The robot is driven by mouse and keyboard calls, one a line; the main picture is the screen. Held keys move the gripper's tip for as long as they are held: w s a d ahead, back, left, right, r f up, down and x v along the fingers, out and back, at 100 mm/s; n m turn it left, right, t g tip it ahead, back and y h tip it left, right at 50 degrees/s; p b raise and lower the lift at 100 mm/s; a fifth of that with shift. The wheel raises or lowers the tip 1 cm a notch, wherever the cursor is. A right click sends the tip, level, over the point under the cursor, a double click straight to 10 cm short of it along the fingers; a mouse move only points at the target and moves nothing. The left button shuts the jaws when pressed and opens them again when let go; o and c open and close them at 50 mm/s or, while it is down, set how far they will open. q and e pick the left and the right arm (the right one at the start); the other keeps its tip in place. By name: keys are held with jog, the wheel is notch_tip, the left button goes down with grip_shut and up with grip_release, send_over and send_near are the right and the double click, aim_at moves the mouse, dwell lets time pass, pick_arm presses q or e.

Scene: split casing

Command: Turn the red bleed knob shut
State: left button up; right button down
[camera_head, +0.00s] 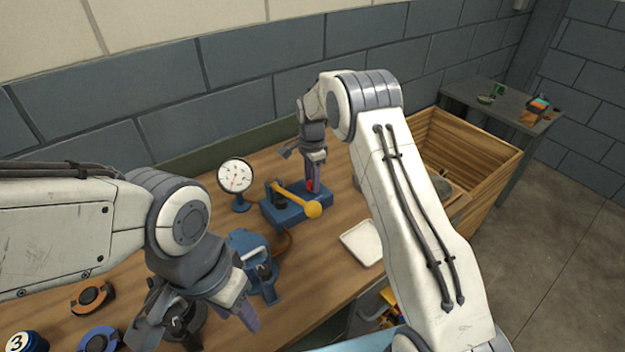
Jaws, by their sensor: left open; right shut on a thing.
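The red bleed knob (310,185) shows as a small patch of red at the back of a blue base block (290,212) on the workbench. My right gripper (313,183) points down at it from above and is shut on it, and its fingers hide most of the knob. A yellow-handled lever (297,199) lies across the same base. My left gripper (205,325) is open near the front left of the bench, well apart from the knob. Whether it touches the dark part beneath it, I cannot tell.
A white dial gauge (235,176) stands left of the base. A blue casing part (251,260) sits in front. A white tray (362,243) lies to the right, near a wooden crate (490,165). Orange (92,298) and blue (99,340) rings lie at lower left.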

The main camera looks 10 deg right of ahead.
jog(key=shift+w+r+m, duration=0.2)
jog(key=shift+r+m, duration=0.05)
jog(key=shift+m, duration=0.05)
jog(key=c, duration=0.8)
grip_release()
jog(key=o, duration=0.4)
jog(key=shift+c, duration=0.2)
jog(key=shift+s+f, duration=0.1)
jog(key=shift+f, duration=0.05)
